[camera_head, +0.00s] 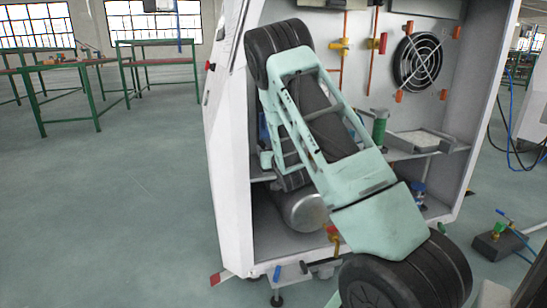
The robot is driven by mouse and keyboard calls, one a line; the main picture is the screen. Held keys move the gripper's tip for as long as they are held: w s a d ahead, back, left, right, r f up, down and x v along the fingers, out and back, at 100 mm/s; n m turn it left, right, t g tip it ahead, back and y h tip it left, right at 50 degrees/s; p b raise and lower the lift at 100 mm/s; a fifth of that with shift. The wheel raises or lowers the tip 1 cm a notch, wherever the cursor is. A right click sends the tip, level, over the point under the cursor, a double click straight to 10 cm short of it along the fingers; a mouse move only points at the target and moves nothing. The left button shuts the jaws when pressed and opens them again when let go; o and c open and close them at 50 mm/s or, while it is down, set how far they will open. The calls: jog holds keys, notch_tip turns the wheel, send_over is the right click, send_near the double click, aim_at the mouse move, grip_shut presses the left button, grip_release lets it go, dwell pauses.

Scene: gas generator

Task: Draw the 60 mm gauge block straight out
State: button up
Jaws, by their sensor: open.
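I cannot make out the 60 mm gauge block in the head view; it may be hidden behind my arm or too small to tell. My mint-green arm with black joints crosses the middle of the picture, in front of the open white cabinet (222,165). Its far end folds down behind the upper link near the cabinet's shelf (400,154). My gripper's fingers are hidden there, so I cannot see what is near them.
On the shelf stand a green cylinder (380,126) and a grey tray (419,141). A metal tank (302,211) lies below. Open floor (120,200) is at left.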

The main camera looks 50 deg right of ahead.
jog(key=shift+s, duration=0.1)
jog(key=c, duration=1.3)
jog(key=shift+o, duration=0.2)
jog(key=shift+b+v, duration=0.6)
jog(key=shift+v, duration=3.85)
